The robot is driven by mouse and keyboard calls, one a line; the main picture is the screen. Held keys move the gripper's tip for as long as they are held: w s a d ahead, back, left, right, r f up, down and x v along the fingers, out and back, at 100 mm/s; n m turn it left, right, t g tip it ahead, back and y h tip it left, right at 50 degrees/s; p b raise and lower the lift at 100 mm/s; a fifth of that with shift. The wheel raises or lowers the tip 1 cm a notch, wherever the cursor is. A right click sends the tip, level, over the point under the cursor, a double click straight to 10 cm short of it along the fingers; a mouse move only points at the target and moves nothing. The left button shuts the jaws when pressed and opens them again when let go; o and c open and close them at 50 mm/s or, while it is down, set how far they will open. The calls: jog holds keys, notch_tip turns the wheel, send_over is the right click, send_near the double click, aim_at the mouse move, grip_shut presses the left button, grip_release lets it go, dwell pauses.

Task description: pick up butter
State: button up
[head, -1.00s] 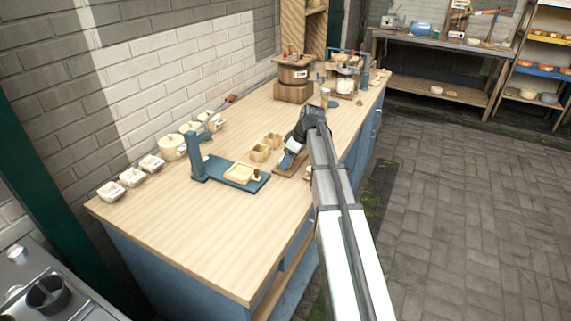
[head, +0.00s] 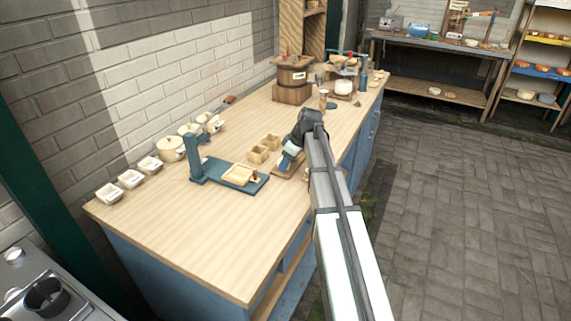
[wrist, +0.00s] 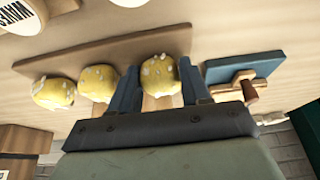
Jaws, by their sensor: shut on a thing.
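Several things fill the wrist view, among them three pale yellow butter lumps with whitish flecks. The left lump (wrist: 55,93) and the middle lump (wrist: 98,83) lie on a brown wooden board (wrist: 70,58). The right-hand butter (wrist: 160,70) sits between the two blue fingers of my gripper (wrist: 159,78), which is shut on it. Whether this lump still touches the board cannot be told. In the head view my gripper (head: 288,163) is low over the board (head: 277,174), and the held butter is hidden by it.
A blue stand (head: 196,165) with a pale tray (head: 239,175) is left of my gripper. Small wooden boxes (head: 258,154) stand just behind. White dishes (head: 131,179) line the wall side, and a wooden churn (head: 293,78) stands farther back. The table's front left is clear.

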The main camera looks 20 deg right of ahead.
notch_tip(320, 180, up, 10)
jog(key=shift+f, duration=0.1)
dwell(0.4)
jog(key=s+a+r+m+t+h, duration=0.15)
jog(key=s+a+m+h, duration=0.25)
jog(key=s+a+m, duration=0.8)
jog(key=s+a+n+y, duration=0.3)
jog(key=a+n, duration=0.6)
jog(key=a, duration=3.5)
jog(key=s+a+n+g, duration=0.4)
jog(key=a+n, duration=0.6)
jog(key=a, duration=0.5)
jog(key=s+a+n+g+y, duration=0.1)
jog(key=s+a+n+g, duration=0.3)
jog(key=a+n, duration=0.7)
jog(key=shift+s+a, duration=1.15)
jog(key=shift+a, duration=1.45)
jog(key=shift+f, duration=0.1)
